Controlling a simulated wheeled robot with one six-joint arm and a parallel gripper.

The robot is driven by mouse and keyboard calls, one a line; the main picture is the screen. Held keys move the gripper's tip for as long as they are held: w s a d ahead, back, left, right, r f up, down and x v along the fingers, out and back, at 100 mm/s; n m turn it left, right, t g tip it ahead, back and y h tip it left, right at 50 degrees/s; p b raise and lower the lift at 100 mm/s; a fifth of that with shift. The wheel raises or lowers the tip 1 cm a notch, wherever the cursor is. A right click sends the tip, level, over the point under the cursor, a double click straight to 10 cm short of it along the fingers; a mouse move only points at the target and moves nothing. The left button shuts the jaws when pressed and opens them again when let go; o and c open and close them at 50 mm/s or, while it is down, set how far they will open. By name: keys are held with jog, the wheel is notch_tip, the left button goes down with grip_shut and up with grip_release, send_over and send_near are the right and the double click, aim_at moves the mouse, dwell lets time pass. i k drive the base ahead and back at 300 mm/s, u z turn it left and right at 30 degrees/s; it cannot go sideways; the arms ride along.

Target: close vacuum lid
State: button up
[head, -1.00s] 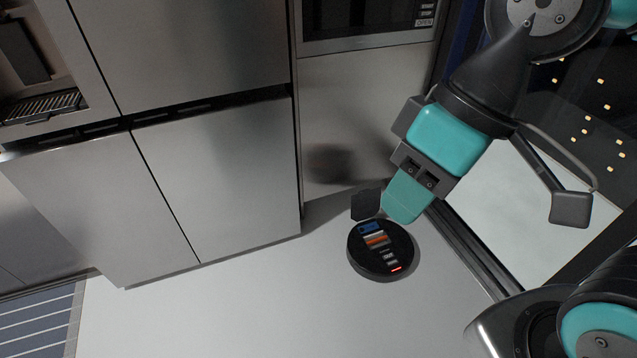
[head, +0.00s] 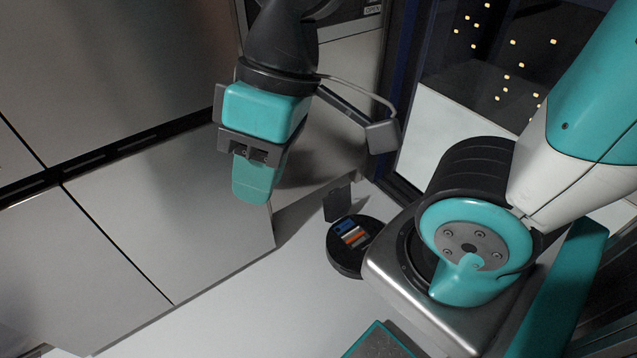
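The robot vacuum (head: 343,258) is a round black disc on the pale floor, right of the cabinet corner. Its lid (head: 338,203) stands open and upright at the far side, showing blue, orange and light parts inside. My arm base hides the vacuum's right part. My gripper (head: 254,192) is up and left of the vacuum in the picture, in front of the cabinet face and apart from the lid. Its teal fingers point downward and overlap from this side, so any gap between them is hidden. I see nothing held in it.
Steel cabinets (head: 170,225) fill the left side. A dark-framed window (head: 440,130) stands behind at the right. Clear floor (head: 230,315) lies in front of the cabinets, left of the vacuum.

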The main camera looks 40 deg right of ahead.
aim_at(336, 205)
jog(key=z, duration=0.2)
jog(key=i, duration=0.7)
jog(key=z, duration=0.85)
jog(key=i, duration=0.4)
jog(key=z, duration=0.3)
